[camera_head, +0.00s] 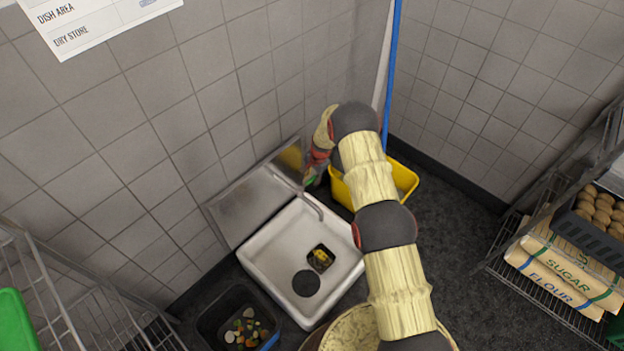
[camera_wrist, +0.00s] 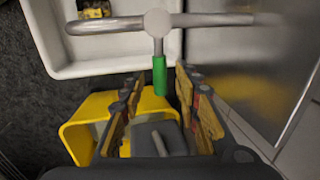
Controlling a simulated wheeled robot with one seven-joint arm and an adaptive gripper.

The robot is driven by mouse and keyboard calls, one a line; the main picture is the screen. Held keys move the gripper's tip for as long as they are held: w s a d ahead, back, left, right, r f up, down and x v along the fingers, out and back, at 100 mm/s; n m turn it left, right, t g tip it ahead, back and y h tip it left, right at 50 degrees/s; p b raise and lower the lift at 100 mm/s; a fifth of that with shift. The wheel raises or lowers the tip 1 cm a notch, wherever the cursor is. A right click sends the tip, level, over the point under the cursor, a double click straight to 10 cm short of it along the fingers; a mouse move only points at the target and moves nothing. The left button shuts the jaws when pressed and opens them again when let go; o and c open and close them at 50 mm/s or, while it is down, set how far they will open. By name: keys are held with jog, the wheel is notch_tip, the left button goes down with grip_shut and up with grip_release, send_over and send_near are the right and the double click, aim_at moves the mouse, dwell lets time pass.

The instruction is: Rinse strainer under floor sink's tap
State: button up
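The white floor sink (camera_head: 272,247) is on the floor; its corner also shows in the wrist view (camera_wrist: 60,62). The metal tap (camera_head: 313,206) reaches over its back edge. In the wrist view its spout (camera_wrist: 105,25) points left, and its green handle (camera_wrist: 159,76) points toward me. My gripper (camera_head: 312,176) is open and empty beside the tap, fingers on either side of the handle's end (camera_wrist: 158,88); contact is unclear. A small square dark item with yellow bits, likely the strainer (camera_head: 320,258), sits in the sink, partly visible in the wrist view (camera_wrist: 95,9).
A round black opening or disc (camera_head: 306,283) is in the sink. A yellow bucket (camera_head: 403,178) stands behind my arm, below my gripper. A dark bin with food scraps (camera_head: 215,318) is front left. A metal panel (camera_head: 245,205) lines the wall. Wire racks flank both sides.

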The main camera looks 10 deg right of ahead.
jog(key=shift+c, duration=1.3)
grip_shut()
